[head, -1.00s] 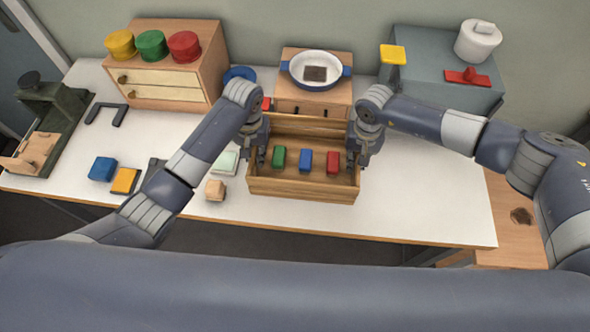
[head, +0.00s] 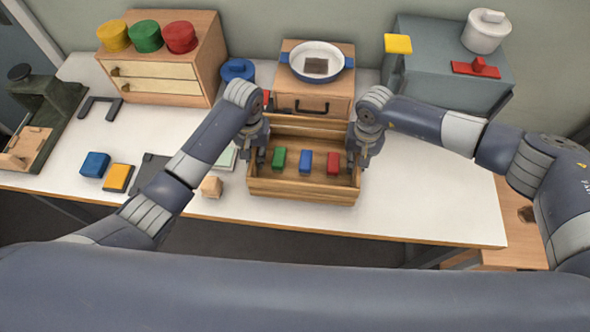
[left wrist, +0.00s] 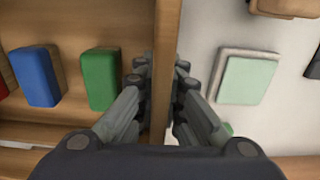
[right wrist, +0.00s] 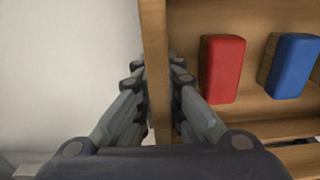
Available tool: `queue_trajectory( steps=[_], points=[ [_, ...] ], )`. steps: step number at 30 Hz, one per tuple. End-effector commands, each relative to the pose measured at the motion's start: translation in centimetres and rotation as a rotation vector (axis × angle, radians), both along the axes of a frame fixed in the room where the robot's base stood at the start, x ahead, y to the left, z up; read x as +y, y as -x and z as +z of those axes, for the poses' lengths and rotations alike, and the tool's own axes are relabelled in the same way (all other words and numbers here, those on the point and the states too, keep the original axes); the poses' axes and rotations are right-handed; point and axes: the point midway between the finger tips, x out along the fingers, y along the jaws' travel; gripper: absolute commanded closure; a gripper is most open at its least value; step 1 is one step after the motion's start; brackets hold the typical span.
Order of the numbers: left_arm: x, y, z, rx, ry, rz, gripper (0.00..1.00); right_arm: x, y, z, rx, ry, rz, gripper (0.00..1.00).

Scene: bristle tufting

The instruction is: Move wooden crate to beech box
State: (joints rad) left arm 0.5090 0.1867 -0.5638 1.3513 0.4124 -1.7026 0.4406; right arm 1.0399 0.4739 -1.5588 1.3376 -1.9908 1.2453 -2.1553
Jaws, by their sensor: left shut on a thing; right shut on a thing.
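The wooden crate (head: 303,188) is at the middle of the table, with a green block (head: 278,158), a blue block (head: 305,162) and a red block (head: 333,163) inside. My left gripper (head: 256,160) is shut on its left wall; that wall shows between the fingers in the left wrist view (left wrist: 165,60). My right gripper (head: 360,158) is shut on its right wall, also seen in the right wrist view (right wrist: 154,50). I cannot tell whether the crate touches the table. A light wooden box with a dark handle (head: 338,104), likely the beech box, stands behind it.
A blue-handled white pan (head: 317,57) sits on the box. A drawer chest (head: 195,85) stands back left, a grey box (head: 440,80) back right. A pale green pad (left wrist: 245,80) and small wooden block (head: 211,187) lie left of the crate. The table right is clear.

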Motion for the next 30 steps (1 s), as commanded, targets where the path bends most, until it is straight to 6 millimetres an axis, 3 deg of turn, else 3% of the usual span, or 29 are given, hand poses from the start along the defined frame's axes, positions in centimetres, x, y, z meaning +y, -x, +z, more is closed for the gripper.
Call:
queue_trajectory(
  steps=[6, 7, 9, 20, 25, 30],
  points=[
    [-0.1, -0.2, -1.2, -0.006, 0.005, 0.0, 1.0, -0.2, 0.1, -1.6, 0.001, 0.005, -0.002, 1.0],
    [-0.1, -0.2, -0.9, -0.005, 0.005, 0.0, 0.85, -0.3, 0.1, -1.3, 0.002, 0.005, -0.002, 0.85],
    [-0.1, -0.1, -0.9, -0.003, 0.004, 0.0, 0.71, -0.2, 0.1, -1.2, 0.002, 0.005, -0.002, 0.72],
    [0.0, -0.1, -0.8, -0.002, 0.001, 0.0, 0.71, -0.1, 0.0, -1.1, 0.001, 0.001, 0.0, 0.72],
    [-0.1, -0.1, 1.1, -0.005, 0.002, 0.0, 0.71, 0.0, 0.0, -1.1, 0.0, 0.001, 0.0, 0.72],
    [-0.1, -0.2, 4.9, -0.007, 0.003, -0.001, 0.71, 0.0, 0.0, -1.1, 0.0, 0.0, 0.0, 0.72]
  ],
)
